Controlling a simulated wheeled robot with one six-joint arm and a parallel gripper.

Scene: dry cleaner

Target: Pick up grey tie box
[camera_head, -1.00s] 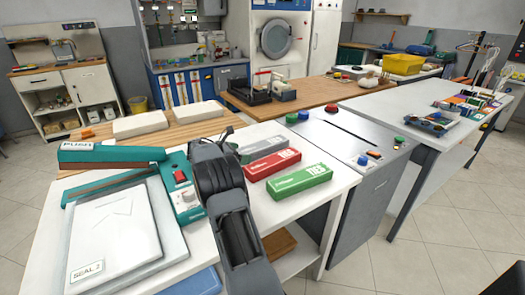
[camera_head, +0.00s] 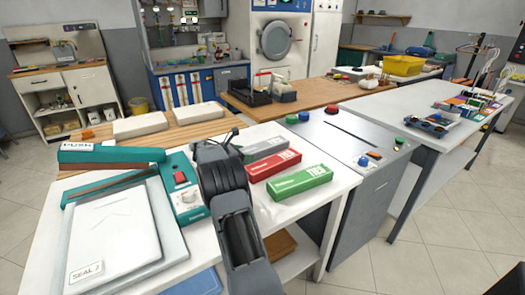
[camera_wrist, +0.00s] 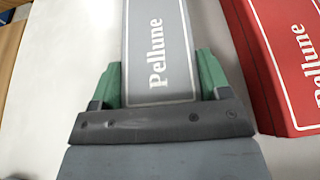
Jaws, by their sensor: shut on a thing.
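The grey tie box (camera_wrist: 157,45) with white "Pellune" lettering lies between the two green fingers of my gripper (camera_wrist: 158,85) in the wrist view. The fingers press on its long sides near its close end. In the head view the grey box (camera_head: 262,148) lies on the white table behind the red box, partly hidden by my arm. My gripper's fingers are hidden behind my arm there. I cannot tell whether the box is clear of the table.
A red box (camera_head: 272,164) lies close beside the grey one, and a green box (camera_head: 299,182) lies in front of it. The teal sealer (camera_head: 180,185) stands left of my arm. A grey cabinet (camera_head: 350,165) with buttons adjoins the white table (camera_head: 265,222).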

